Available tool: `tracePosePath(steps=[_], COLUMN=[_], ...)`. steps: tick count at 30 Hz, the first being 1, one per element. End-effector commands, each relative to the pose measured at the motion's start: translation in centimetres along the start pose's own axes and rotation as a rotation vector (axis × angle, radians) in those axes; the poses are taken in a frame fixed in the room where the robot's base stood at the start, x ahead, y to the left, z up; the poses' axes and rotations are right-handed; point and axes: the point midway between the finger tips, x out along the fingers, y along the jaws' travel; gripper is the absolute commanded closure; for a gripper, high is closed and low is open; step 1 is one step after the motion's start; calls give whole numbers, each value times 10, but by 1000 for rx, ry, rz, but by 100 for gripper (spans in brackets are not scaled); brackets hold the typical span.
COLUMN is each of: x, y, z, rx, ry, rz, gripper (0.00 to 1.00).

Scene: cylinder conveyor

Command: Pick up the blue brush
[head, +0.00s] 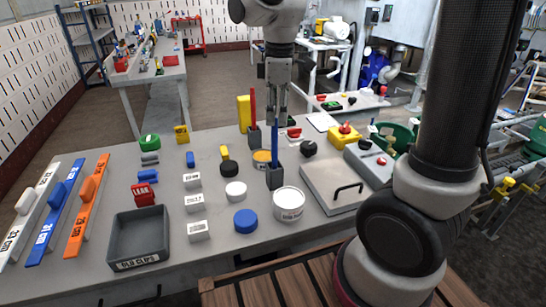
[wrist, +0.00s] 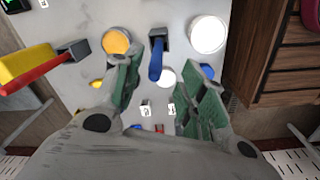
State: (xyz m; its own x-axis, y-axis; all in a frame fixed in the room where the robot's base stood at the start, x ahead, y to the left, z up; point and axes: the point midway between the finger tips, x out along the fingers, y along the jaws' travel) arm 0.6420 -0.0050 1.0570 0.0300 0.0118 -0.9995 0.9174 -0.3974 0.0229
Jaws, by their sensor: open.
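The blue brush (head: 275,148) stands upright in a dark grey holder (head: 275,178) on the table, its blue handle pointing up. My gripper (head: 277,118) is open and points down just above the handle's top. In the wrist view, the blue handle (wrist: 155,64) shows between the two open green-padded fingers (wrist: 162,66), nearer the left finger. I cannot tell whether the handle's top is level with the fingertips. The brush's lower end is hidden in its holder.
A red-handled brush (head: 252,103) in a similar holder and a yellow block (head: 243,113) stand behind left. A white tub (head: 288,204), an orange-topped tin (head: 262,160) and a black knob (head: 309,148) are close by. A grey bin (head: 139,237) is at front left.

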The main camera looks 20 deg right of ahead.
Motion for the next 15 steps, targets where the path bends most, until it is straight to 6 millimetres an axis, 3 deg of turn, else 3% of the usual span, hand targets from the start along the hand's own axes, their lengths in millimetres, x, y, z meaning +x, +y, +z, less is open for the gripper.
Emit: tracePosePath(steps=[5,15], x=[18,60], y=[1,3], z=[-17,-10], rx=[-90,-95], ry=[-22,-25], rz=[-24,-27], gripper=[59,59])
